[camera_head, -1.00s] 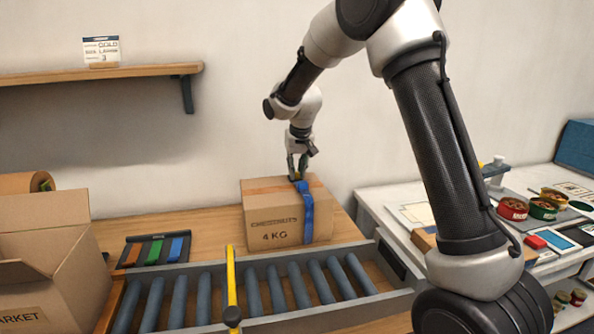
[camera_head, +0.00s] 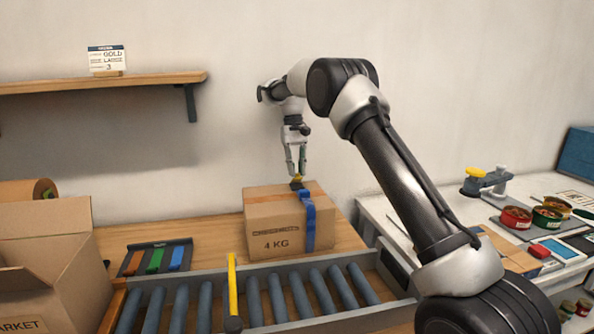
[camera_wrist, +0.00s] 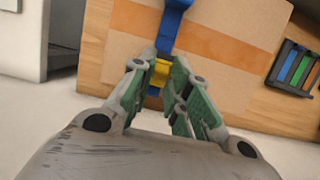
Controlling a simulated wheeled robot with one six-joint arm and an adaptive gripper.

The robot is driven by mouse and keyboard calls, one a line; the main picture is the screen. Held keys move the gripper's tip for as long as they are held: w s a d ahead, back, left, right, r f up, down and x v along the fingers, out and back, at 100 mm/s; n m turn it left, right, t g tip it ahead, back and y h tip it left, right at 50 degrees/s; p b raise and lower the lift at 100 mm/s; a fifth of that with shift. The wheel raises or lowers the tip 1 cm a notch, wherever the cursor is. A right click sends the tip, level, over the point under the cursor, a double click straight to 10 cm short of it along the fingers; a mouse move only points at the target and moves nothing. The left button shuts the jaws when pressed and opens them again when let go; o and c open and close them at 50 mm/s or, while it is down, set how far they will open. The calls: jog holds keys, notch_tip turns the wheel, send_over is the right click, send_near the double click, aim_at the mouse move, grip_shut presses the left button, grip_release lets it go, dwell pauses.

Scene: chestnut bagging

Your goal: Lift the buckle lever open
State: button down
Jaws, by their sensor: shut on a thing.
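A cardboard box (camera_head: 262,212) marked CHESTNUTS 4 KG stands on the bench behind the roller conveyor. A blue strap (camera_head: 310,228) runs over its top and down its front; it also shows in the wrist view (camera_wrist: 173,24). A dark buckle (camera_head: 297,186) sits on the box top at the strap. My gripper (camera_head: 297,173) points down above it, shut on the yellow buckle lever (camera_wrist: 160,73). The lever stands up from the buckle between the fingertips. The fingers partly hide the buckle in the wrist view.
The roller conveyor (camera_head: 185,330) with a yellow bar (camera_head: 232,280) lies in front of the box. An open carton (camera_head: 60,235) and a rack of coloured strips (camera_head: 155,258) are to the left. A white table with red and green tins stands right.

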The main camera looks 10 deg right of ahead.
dwell(0.4)
jog(key=c, duration=1.4)
grip_release()
jog(key=shift+w, duration=0.1)
jog(key=shift+o, duration=0.2)
jog(key=shift+r, duration=0.1)
jog(key=v, duration=0.7)
jog(key=shift+w+r, duration=0.1)
jog(key=shift+r, duration=0.05)
